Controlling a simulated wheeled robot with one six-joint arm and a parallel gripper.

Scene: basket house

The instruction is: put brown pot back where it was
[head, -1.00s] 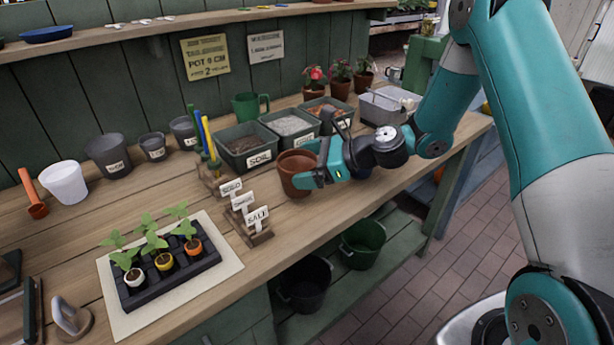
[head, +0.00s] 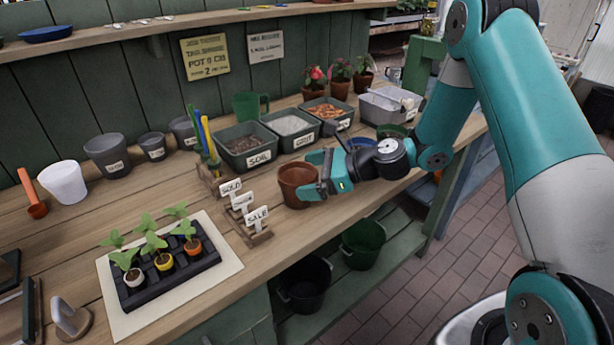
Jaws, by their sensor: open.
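The brown pot (head: 294,188) is a terracotta pot standing upright on the wooden bench, near its front edge and in front of the soil tray. My gripper (head: 315,172) is at the pot's right side, with its teal fingers open. One finger reaches toward the far side of the pot's rim and the other lies at the near right side. I cannot tell whether either finger touches the pot. Part of the pot's right side is hidden by the gripper.
Trays labelled soil (head: 247,146) and grit (head: 290,129) stand behind the pot. Wooden label holders (head: 256,232) stand close on its left. A seedling tray (head: 168,268) lies further left. The bench's front edge (head: 300,232) is near. Bare wood lies at left centre.

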